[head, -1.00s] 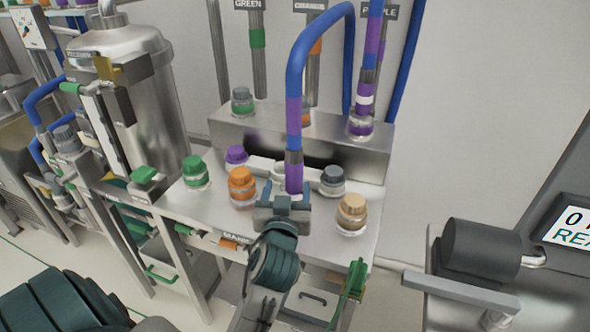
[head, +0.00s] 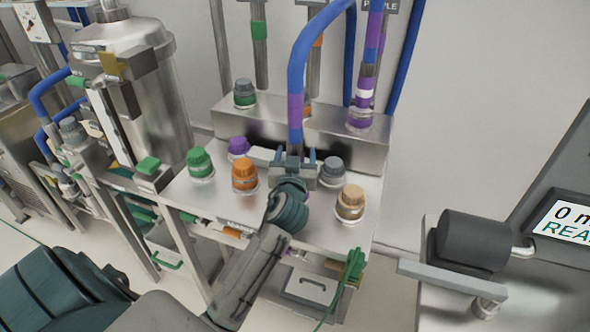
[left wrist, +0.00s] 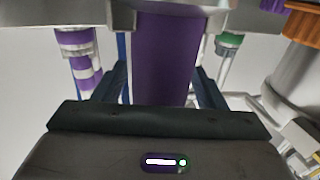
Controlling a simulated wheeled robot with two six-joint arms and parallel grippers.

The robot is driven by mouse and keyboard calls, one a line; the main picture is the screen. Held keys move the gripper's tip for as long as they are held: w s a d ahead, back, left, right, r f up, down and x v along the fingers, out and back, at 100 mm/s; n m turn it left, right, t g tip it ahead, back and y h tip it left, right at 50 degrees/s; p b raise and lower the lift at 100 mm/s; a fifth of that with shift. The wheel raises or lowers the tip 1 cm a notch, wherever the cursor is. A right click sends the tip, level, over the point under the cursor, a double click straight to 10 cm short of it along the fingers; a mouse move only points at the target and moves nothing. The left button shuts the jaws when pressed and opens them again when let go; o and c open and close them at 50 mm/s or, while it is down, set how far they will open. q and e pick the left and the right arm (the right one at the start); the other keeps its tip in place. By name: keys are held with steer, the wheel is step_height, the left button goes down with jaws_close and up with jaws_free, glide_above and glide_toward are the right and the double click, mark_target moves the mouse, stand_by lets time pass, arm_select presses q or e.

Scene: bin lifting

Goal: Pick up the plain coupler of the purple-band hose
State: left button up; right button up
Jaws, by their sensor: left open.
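The purple-band hose (head: 300,62) is blue and arches down to the bench, with a purple band (head: 295,110) near its lower end. The lowest part of the hose end is hidden behind my left gripper (head: 297,168). My left gripper is open at the hose end, its fingers on either side. In the left wrist view, a purple section (left wrist: 165,60) stands between the two dark fingers, with a gap showing on each side. My right gripper is not in view.
Capped ports stand around the gripper: purple (head: 239,147), green (head: 200,163), orange (head: 244,175), grey (head: 333,170) and tan (head: 351,202). A steel ledge (head: 370,150) rises behind, with a second purple-banded hose (head: 366,80). A steel tank (head: 135,90) stands left.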

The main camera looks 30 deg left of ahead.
arm_select(q)
steer(key=shift+s+d, duration=0.1)
steer(key=c, duration=1)
steer(key=shift+r, duration=0.1)
steer(key=shift+c, duration=1.3)
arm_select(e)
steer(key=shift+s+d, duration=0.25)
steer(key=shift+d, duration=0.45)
arm_select(q)
step_height(320, 180, up, 9)
steer(key=shift+f+b, duration=0.1)
steer(key=shift+b, duration=0.2)
steer(key=shift+r, duration=0.55)
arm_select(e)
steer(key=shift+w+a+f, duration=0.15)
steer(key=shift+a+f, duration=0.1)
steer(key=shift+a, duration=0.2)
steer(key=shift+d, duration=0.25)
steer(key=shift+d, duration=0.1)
